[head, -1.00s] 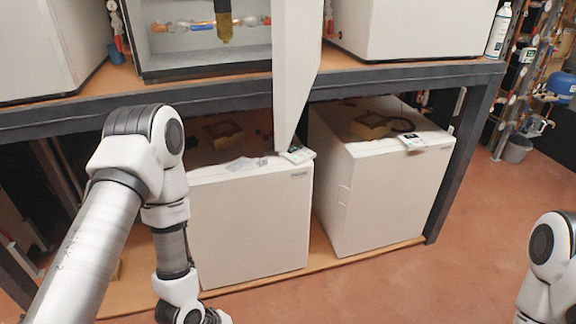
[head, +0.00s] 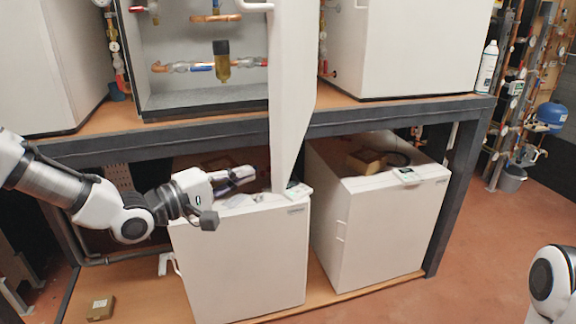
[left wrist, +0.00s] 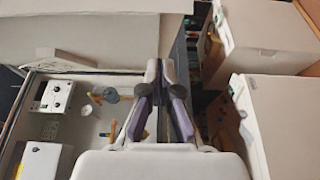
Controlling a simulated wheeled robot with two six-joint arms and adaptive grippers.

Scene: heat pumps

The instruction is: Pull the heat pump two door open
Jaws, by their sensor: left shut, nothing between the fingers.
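The upper middle heat pump (head: 205,103) on the bench has an open front, with copper pipes and a brown-yellow filter (head: 222,62) showing inside. Its white door (head: 292,90) stands open at the right side, swung out towards me and seen nearly edge-on. A white handle (head: 255,6) shows at the top edge of the picture. I cannot tell which unit is number two. My left gripper (head: 243,174) is shut and empty, pointing right, left of the door's lower end. Its closed fingers (left wrist: 158,85) show in the left wrist view. My right gripper is out of view.
Two closed white units, left (head: 245,260) and right (head: 385,225), stand under the dark bench beam (head: 400,112). Another white unit (head: 420,45) sits on the bench to the right. Open red floor (head: 480,250) lies at the right.

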